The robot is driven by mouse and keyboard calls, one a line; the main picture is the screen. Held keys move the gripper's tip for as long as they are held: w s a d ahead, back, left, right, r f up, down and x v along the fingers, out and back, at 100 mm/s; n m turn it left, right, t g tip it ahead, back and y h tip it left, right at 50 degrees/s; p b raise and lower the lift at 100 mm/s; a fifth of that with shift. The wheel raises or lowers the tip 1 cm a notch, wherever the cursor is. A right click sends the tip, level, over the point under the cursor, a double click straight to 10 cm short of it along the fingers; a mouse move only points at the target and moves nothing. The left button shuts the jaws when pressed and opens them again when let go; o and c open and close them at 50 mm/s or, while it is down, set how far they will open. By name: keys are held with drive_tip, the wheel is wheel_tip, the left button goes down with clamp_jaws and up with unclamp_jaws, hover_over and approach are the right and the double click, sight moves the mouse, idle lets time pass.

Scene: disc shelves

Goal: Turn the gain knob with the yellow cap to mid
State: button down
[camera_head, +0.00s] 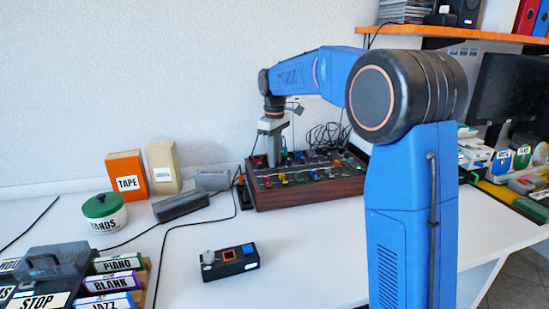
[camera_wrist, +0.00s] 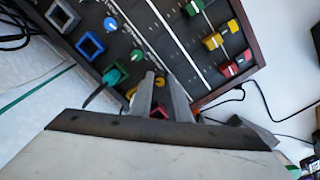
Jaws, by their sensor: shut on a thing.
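The mixer (camera_head: 302,197) is a dark panel in a wooden case at the back of the white table. My gripper (camera_head: 273,163) points down onto its left part. In the wrist view my gripper (camera_wrist: 160,80) has its two fingers close together over the panel, shut on a small knob. A bit of yellow (camera_wrist: 131,93) shows beside the fingers, low on the panel; the fingers hide most of the gripped knob, so its pointer cannot be read. A red cap (camera_wrist: 158,112) shows between the fingers nearer the palm.
In the wrist view a green knob (camera_wrist: 112,76), a blue knob (camera_wrist: 110,24) and yellow fader caps (camera_wrist: 213,41) are near. Black cables (camera_head: 327,135) lie behind the mixer. A small black box (camera_head: 230,262) stands in front.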

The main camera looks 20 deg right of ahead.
drive_tip(key=n, duration=0.4)
drive_tip(key=shift+n, duration=2.6)
drive_tip(key=c, duration=1.7)
unclamp_jaws()
drive_tip(key=shift+o, duration=0.2)
